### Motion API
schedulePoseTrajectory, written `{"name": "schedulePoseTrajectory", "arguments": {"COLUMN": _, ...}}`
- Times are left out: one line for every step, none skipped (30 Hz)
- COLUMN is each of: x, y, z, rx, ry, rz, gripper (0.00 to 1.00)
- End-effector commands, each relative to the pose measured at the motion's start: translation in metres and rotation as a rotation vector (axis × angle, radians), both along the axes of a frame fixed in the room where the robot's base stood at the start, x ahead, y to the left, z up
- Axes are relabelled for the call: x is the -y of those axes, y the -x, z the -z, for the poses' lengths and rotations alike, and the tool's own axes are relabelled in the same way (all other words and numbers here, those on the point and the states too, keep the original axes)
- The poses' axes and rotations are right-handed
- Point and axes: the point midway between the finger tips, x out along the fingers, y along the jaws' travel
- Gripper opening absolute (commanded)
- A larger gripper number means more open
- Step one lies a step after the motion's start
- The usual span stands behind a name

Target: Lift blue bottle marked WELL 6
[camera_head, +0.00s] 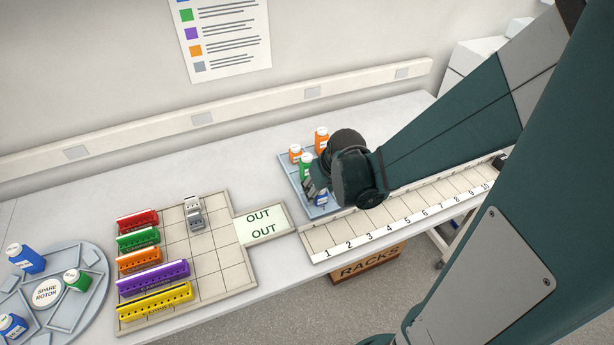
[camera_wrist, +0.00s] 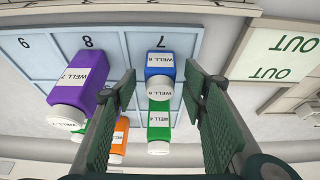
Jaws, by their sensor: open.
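The blue bottle (camera_wrist: 159,62) with a white cap and a label that seems to read WELL 6 stands on the light blue tray (camera_wrist: 28,75) in the wrist view. In the head view a bit of the blue bottle (camera_head: 321,200) shows beside my gripper (camera_head: 314,190), which hides part of it. In the wrist view my gripper (camera_wrist: 161,80) is open, with one finger on each side of the blue bottle. Gaps show between the bottle and both fingers; I see no contact.
A green bottle (camera_wrist: 159,118) stands close to the blue one. A purple bottle (camera_wrist: 82,85) and orange bottles (camera_wrist: 119,140) are beyond the left finger. The OUT plate (camera_head: 262,222), colored racks (camera_head: 152,277) and spare rotor (camera_head: 47,292) with more blue bottles lie left in the head view.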

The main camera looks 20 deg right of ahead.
Motion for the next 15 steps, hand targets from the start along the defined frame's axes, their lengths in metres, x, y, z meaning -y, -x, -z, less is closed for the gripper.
{"name": "schedulePoseTrajectory", "arguments": {"x": 0.0000, "y": -0.0012, "z": 0.0030, "rx": 0.000, "ry": 0.000, "rz": 0.000, "gripper": 0.43}}
{"name": "schedulePoseTrajectory", "arguments": {"x": 0.0000, "y": -0.0017, "z": 0.0042, "rx": 0.000, "ry": 0.000, "rz": 0.000, "gripper": 0.43}}
{"name": "schedulePoseTrajectory", "arguments": {"x": 0.0000, "y": -0.0023, "z": 0.0055, "rx": 0.000, "ry": 0.000, "rz": 0.000, "gripper": 0.43}}
{"name": "schedulePoseTrajectory", "arguments": {"x": 0.0000, "y": -0.0025, "z": 0.0064, "rx": 0.000, "ry": 0.000, "rz": 0.000, "gripper": 0.43}}
{"name": "schedulePoseTrajectory", "arguments": {"x": -0.0001, "y": -0.0028, "z": 0.0070, "rx": 0.000, "ry": 0.000, "rz": 0.000, "gripper": 0.43}}
{"name": "schedulePoseTrajectory", "arguments": {"x": -0.0001, "y": -0.0030, "z": 0.0076, "rx": 0.000, "ry": 0.000, "rz": 0.000, "gripper": 0.43}}
{"name": "schedulePoseTrajectory", "arguments": {"x": -0.0001, "y": -0.0032, "z": 0.0079, "rx": 0.000, "ry": 0.000, "rz": 0.000, "gripper": 0.43}}
{"name": "schedulePoseTrajectory", "arguments": {"x": -0.0001, "y": -0.0031, "z": 0.0080, "rx": 0.000, "ry": 0.000, "rz": 0.000, "gripper": 0.43}}
{"name": "schedulePoseTrajectory", "arguments": {"x": -0.0001, "y": -0.0031, "z": 0.0081, "rx": 0.000, "ry": 0.000, "rz": 0.000, "gripper": 0.43}}
{"name": "schedulePoseTrajectory", "arguments": {"x": -0.0001, "y": -0.0031, "z": 0.0080, "rx": 0.000, "ry": 0.000, "rz": 0.000, "gripper": 0.43}}
{"name": "schedulePoseTrajectory", "arguments": {"x": -0.0001, "y": -0.0031, "z": 0.0080, "rx": 0.000, "ry": 0.000, "rz": 0.000, "gripper": 0.43}}
{"name": "schedulePoseTrajectory", "arguments": {"x": -0.0001, "y": -0.0031, "z": 0.0079, "rx": 0.000, "ry": 0.000, "rz": 0.000, "gripper": 0.43}}
{"name": "schedulePoseTrajectory", "arguments": {"x": -0.0001, "y": -0.0031, "z": 0.0079, "rx": 0.000, "ry": 0.000, "rz": 0.000, "gripper": 0.43}}
{"name": "schedulePoseTrajectory", "arguments": {"x": -0.0001, "y": -0.0031, "z": 0.0079, "rx": 0.000, "ry": 0.000, "rz": 0.000, "gripper": 0.43}}
{"name": "schedulePoseTrajectory", "arguments": {"x": -0.0001, "y": -0.0030, "z": 0.0078, "rx": 0.000, "ry": 0.000, "rz": 0.000, "gripper": 0.43}}
